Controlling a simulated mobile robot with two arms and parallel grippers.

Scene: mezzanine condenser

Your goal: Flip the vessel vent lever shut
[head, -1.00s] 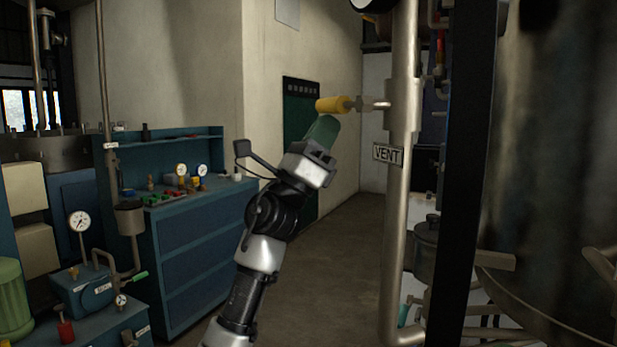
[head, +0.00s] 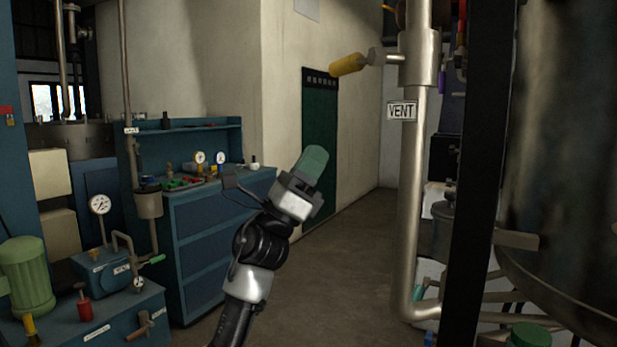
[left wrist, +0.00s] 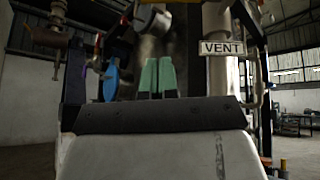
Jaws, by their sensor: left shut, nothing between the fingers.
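The vent lever has a yellow handle (head: 347,64) on a grey stem that sticks out to the left from a vertical metal pipe (head: 408,200) in the head view. The handle slopes slightly down toward its free end. A white VENT sign (head: 402,111) is on the pipe below it; the sign also shows in the left wrist view (left wrist: 222,47). My left gripper (head: 313,160) is below and left of the handle, apart from it, its green fingers shut and empty. The fingertips show in the left wrist view (left wrist: 157,72). I cannot make out the yellow handle there.
A blue workbench (head: 215,225) with gauges stands to the left, and a blue pump unit (head: 105,290) at the lower left. A black post (head: 480,180) and a large dark vessel (head: 570,150) stand to the right. The floor between is clear.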

